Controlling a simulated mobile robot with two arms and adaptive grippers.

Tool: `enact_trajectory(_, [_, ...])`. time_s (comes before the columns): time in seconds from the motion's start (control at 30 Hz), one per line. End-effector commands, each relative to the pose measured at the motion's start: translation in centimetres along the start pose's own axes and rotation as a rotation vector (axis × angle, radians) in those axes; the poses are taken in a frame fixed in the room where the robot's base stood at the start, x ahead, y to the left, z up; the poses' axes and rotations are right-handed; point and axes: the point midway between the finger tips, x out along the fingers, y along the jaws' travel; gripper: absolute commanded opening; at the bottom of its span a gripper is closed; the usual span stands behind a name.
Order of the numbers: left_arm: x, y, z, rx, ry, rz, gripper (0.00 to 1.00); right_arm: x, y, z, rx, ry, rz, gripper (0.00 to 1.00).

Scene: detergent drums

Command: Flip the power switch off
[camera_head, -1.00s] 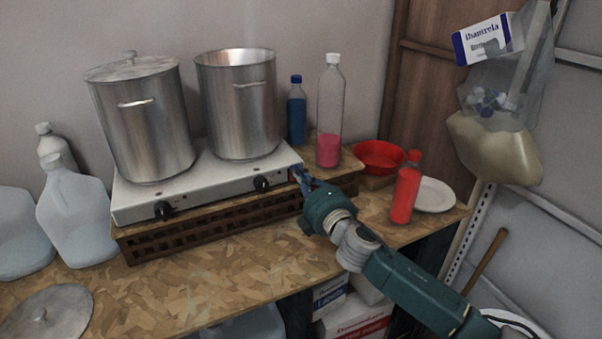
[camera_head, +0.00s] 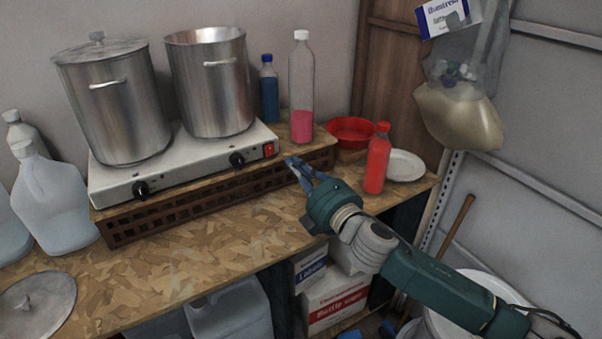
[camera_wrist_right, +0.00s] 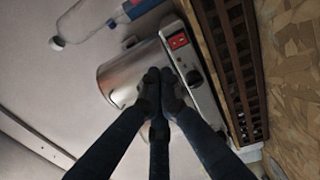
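The red power switch (camera_head: 269,150) is at the right end of the front face of the white two-burner hot plate (camera_head: 185,170). It also shows in the right wrist view (camera_wrist_right: 178,41), beyond my fingertips. My right gripper (camera_head: 293,163) is in front of and to the right of the switch, apart from it. In the right wrist view its fingertips (camera_wrist_right: 160,78) meet, with nothing between them. The switch's rocker position is too small to tell. My left gripper is not in view.
Two steel pots (camera_head: 212,85) stand on the hot plate, which rests on a slatted wooden riser (camera_head: 200,203). A pink-filled bottle (camera_head: 302,120), a red bottle (camera_head: 377,160), a red bowl (camera_head: 350,128) and a white plate (camera_head: 405,166) are to the right. The front counter is mostly clear.

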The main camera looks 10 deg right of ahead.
Motion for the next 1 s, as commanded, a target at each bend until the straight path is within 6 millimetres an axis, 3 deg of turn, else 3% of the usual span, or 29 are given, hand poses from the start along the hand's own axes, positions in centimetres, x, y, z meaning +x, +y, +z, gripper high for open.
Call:
enact_trajectory(0.1, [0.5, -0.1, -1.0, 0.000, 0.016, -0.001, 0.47, -1.4, 0.1, 0.1, -0.001, -0.001, 0.000, 0.00])
enact_trajectory(0.4, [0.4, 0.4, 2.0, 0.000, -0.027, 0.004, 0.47, -2.3, 0.4, 0.0, -0.001, -0.001, 0.000, 0.00])
enact_trajectory(0.67, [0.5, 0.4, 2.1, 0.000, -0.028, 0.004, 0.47, -2.6, -0.3, -0.1, 0.037, -0.013, -0.014, 0.00])
enact_trajectory(0.77, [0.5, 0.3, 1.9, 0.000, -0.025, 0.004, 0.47, -4.0, -2.7, -0.3, 0.166, -0.067, -0.067, 0.00])
enact_trajectory(0.87, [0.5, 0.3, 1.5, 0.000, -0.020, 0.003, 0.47, -7.0, -7.2, -0.3, 0.390, -0.179, -0.173, 0.00])
enact_trajectory(1.0, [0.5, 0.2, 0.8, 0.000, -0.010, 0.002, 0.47, -14.2, -14.9, -0.3, 0.739, -0.405, -0.369, 0.00])
